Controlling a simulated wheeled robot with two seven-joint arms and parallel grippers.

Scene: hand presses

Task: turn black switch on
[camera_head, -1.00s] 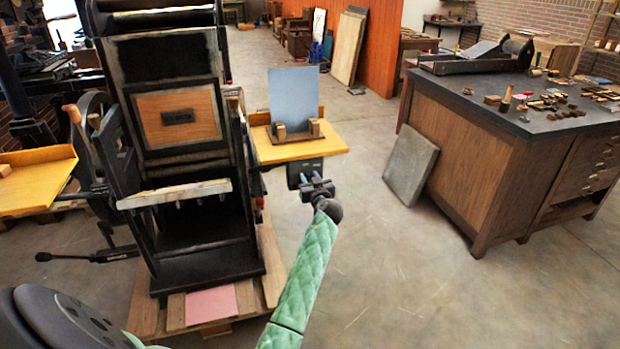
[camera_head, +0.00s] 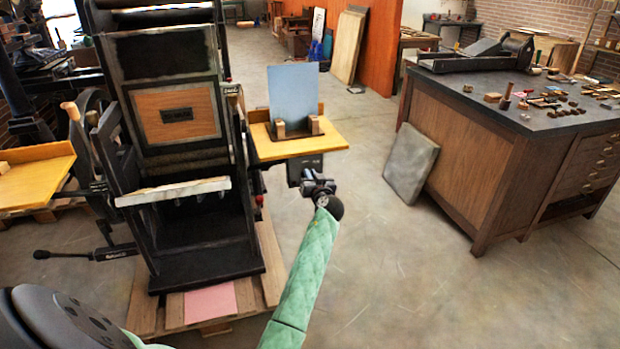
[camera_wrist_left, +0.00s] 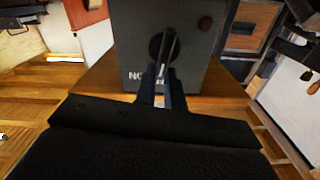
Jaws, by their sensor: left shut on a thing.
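The black switch (camera_wrist_left: 163,45) is a round knob with an upright raised grip on the front of a dark grey box (camera_wrist_left: 128,35). My left gripper (camera_wrist_left: 163,80) is shut on the switch's grip in the left wrist view, with its fingers covering the lower part. White lettering below the knob is partly hidden by the fingers. In the head view, my left gripper (camera_head: 311,178) is at the box under the yellow side shelf (camera_head: 310,149); the switch itself is hidden or too small to make out there. My right gripper is not in view.
A large black press (camera_head: 190,230) stands on a pallet to the left of my left gripper. A blue sheet (camera_head: 294,95) stands on the shelf.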

